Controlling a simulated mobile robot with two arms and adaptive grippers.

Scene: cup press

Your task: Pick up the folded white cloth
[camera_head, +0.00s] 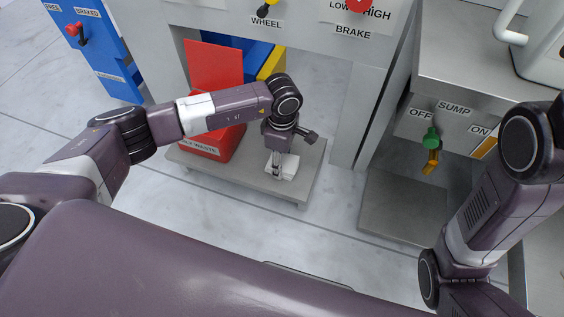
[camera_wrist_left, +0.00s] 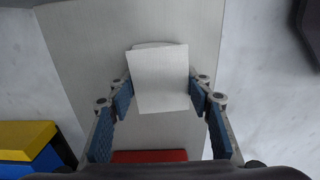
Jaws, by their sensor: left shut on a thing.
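The folded white cloth (camera_head: 290,167) lies on a low grey shelf (camera_head: 306,180). It also shows in the left wrist view (camera_wrist_left: 160,85) as a pale block with a flat upper face. My left gripper (camera_head: 277,172) points down at the cloth, with its fingers at the cloth's near side in the head view. In the left wrist view the blue-padded fingers (camera_wrist_left: 160,92) are on either side of the cloth, shut on it. Whether the cloth is clear of the shelf cannot be told. My right arm is at the right, its gripper out of sight.
A red waste bin (camera_head: 220,142) with its lid up stands left of the cloth on the same shelf. Blue and yellow bins (camera_head: 270,64) are behind. Grey machine posts (camera_head: 362,115) rise to the right. A sump valve (camera_head: 432,140) is farther right.

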